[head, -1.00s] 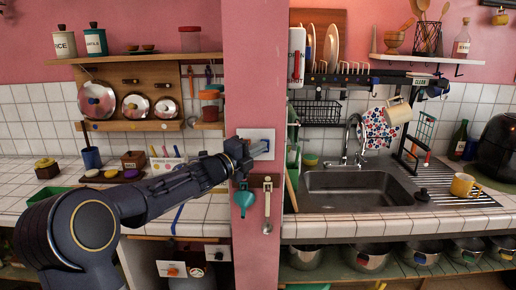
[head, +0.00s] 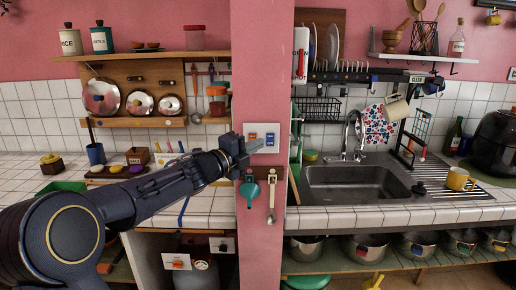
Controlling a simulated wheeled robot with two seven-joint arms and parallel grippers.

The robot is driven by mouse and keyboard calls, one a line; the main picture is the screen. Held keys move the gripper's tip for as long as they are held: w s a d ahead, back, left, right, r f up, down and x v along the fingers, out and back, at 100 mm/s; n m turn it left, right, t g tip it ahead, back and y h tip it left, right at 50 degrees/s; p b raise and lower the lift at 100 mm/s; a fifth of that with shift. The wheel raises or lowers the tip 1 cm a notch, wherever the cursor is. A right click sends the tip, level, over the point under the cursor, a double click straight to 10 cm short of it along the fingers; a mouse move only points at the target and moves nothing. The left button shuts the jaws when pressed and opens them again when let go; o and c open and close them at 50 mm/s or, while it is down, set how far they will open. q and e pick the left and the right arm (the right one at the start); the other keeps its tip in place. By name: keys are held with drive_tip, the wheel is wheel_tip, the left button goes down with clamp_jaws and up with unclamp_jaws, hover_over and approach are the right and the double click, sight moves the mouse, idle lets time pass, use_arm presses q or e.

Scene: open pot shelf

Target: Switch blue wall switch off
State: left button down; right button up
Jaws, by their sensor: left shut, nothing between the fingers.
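A white switch plate (head: 261,130) is mounted on the pink pillar. It has an orange switch (head: 253,136) on the left and the blue wall switch (head: 270,139) on the right. My left gripper (head: 252,147) is shut and empty. Its tips are at the lower left of the plate, just below the orange switch and left of the blue one, and overlap the plate's lower left corner in the picture. I cannot tell whether the tips touch it. The blue switch is in plain view. My right gripper is not in view.
A teal funnel (head: 250,190) and a ladle (head: 272,196) hang on the pillar under the plate. A tiled counter (head: 30,205) with small items is to the left. A sink (head: 350,185) and dish rack are to the right.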

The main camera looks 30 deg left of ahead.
use_arm(q)
drive_tip(key=v, duration=0.6)
drive_tip(key=shift+r+b, duration=0.2)
drive_tip(key=shift+b, duration=0.15)
drive_tip(key=shift+r, duration=0.1)
drive_tip(key=s+d+f+n+g+y, duration=0.4)
drive_tip(key=s+f+n+g+y, duration=0.25)
drive_tip(key=s+f+n, duration=0.95)
drive_tip(key=s+d+f+n+g+h, duration=0.2)
drive_tip(key=s+d+f+n+g, duration=0.1)
drive_tip(key=s+d, duration=0.3)
drive_tip(key=s+d+f+n+g+h, duration=0.3)
drive_tip(key=s+d+f+n, duration=0.1)
drive_tip(key=d, duration=0.4)
drive_tip(key=shift+s+d+f+h, duration=0.25)
drive_tip(key=shift+s+h, duration=0.1)
drive_tip(key=shift+s, duration=0.55)
